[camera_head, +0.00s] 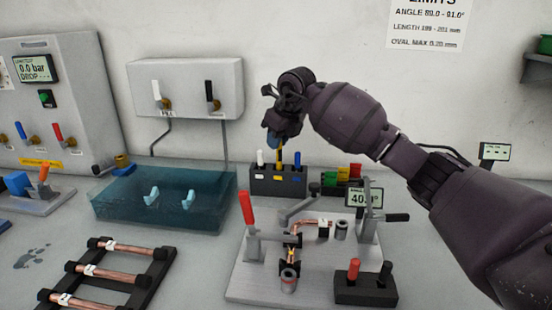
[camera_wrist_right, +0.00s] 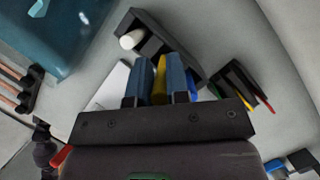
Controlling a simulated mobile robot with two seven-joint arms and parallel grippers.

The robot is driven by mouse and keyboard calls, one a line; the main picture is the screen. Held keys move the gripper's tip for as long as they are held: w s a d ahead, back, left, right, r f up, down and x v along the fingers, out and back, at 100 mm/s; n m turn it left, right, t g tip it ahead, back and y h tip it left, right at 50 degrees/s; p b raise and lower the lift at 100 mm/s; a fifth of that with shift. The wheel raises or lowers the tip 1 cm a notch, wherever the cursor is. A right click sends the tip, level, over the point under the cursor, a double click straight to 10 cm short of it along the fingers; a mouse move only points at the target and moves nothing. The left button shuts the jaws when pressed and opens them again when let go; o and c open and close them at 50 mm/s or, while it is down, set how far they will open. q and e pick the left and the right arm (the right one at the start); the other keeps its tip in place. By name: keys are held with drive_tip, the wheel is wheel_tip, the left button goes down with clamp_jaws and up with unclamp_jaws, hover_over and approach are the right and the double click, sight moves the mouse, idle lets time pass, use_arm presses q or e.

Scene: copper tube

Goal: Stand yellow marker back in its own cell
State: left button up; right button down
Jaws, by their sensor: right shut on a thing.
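The yellow marker (camera_head: 280,157) is upright and held between the blue fingertips of my right gripper (camera_head: 273,138). In the right wrist view, the marker (camera_wrist_right: 160,82) shows between the shut fingers (camera_wrist_right: 160,72). It stands over the middle cell of the dark marker rack (camera_head: 262,187), which also shows in the wrist view (camera_wrist_right: 186,53). Its lower end meets the rack's top edge in the picture; I cannot tell how deep it sits. My left gripper is not in view.
A white marker (camera_head: 260,158) stands in the rack's left cell and a blue marker (camera_head: 297,160) in its right cell. A colored block stand (camera_head: 343,176) is just right of the rack. A water tank (camera_head: 160,205) lies left. A bending jig (camera_head: 262,275) is in front.

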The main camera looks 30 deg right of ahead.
sight(277, 168)
wheel_tip(277, 168, down, 5)
idle(0.4)
drive_tip(key=shift+f+b, duration=0.15)
drive_tip(key=shift+b, duration=0.15)
drive_tip(key=c, duration=1.4)
unclamp_jaws()
